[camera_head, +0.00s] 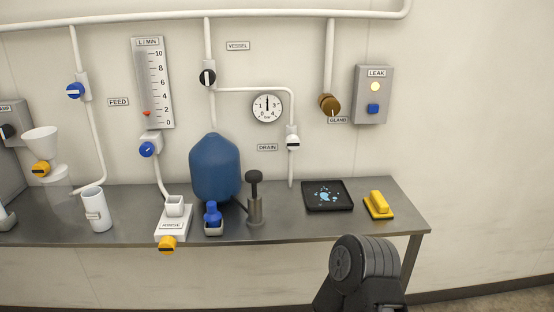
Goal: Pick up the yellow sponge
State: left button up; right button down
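The yellow sponge (378,204) lies near the right end of the steel bench, close to its front edge. It has a raised yellow upper part on a wider base with a dark lower layer. Nothing touches it from above. A dark grey ribbed joint of one of my arms rises at the bottom right, below and in front of the bench edge, apart from the sponge. No gripper fingers show. My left arm is out of view.
A black tray (328,209) with a pale blue spill lies just left of the sponge. A metal pump with a dark knob (255,200), a blue vessel (215,168) and a white cup (96,210) stand further left. The bench (285,225) ends right of the sponge.

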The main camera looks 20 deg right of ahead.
aim_at(377, 206)
jog(key=z, duration=1.45)
